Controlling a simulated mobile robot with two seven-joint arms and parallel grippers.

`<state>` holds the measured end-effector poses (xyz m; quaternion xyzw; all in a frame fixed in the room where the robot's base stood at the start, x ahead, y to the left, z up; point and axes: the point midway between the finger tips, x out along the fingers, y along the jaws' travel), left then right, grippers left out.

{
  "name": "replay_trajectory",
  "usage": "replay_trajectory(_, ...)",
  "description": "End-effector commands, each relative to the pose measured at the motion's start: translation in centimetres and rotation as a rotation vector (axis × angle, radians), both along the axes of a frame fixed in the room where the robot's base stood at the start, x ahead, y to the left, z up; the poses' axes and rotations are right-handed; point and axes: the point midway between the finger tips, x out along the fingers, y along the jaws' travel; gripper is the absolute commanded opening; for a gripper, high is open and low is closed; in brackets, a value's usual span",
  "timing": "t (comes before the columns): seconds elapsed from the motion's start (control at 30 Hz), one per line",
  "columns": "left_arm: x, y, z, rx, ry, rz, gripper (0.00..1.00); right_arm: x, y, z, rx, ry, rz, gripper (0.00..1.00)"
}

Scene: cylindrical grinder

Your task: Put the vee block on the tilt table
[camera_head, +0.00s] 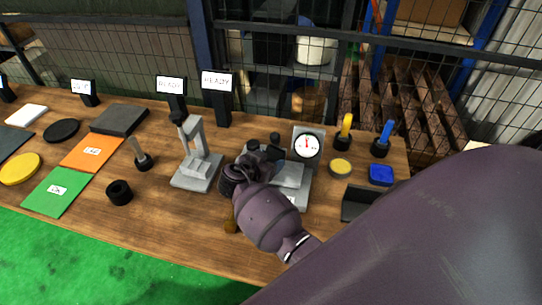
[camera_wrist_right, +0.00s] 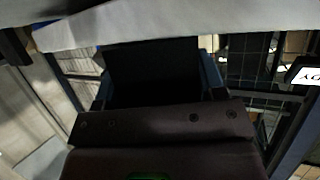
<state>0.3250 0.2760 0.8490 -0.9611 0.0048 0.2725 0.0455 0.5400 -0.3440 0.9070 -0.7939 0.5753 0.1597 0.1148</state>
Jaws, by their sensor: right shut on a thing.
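My right gripper (camera_head: 250,165) reaches in from the lower right over the middle of the bench. It is shut on a dark thing, apparently the vee block, which its fingers and wrist mostly hide. Just right of it is a grey metal fixture with a flat top (camera_head: 290,174), which looks like the tilt table, partly covered by my arm. I cannot tell whether the held thing touches it. In the right wrist view a dark form (camera_wrist_right: 150,75) shows ahead of the gripper body, and a pale bar crosses the top. My left gripper is not in view.
A dial gauge (camera_head: 306,145) stands behind the fixture. A grey stand (camera_head: 196,165) is left of my gripper. Black ring (camera_head: 119,192), green mat (camera_head: 56,191) and orange mat (camera_head: 92,152) lie further left. Yellow tin (camera_head: 340,168), blue tray (camera_head: 381,174) and dark angled piece (camera_head: 360,203) are right.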

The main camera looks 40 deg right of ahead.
Motion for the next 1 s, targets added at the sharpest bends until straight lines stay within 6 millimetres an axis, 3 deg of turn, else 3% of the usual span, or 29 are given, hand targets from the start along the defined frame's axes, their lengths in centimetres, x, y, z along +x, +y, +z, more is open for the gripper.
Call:
replay_trajectory(0.6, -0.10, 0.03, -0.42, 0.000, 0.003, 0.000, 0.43, -0.14, 0.63, -0.21, -0.004, -0.006, -0.002, 0.00)
replay_trajectory(0.63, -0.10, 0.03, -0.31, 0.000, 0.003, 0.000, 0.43, -0.31, 0.62, -0.42, -0.001, 0.000, -0.003, 0.68)
replay_trajectory(0.77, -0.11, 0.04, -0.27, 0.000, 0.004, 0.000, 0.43, -0.30, 0.62, -0.37, -0.001, 0.000, -0.002, 0.88)
replay_trajectory(1.0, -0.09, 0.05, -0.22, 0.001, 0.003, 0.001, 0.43, -0.30, 0.62, -0.37, -0.001, 0.000, -0.002, 0.89)
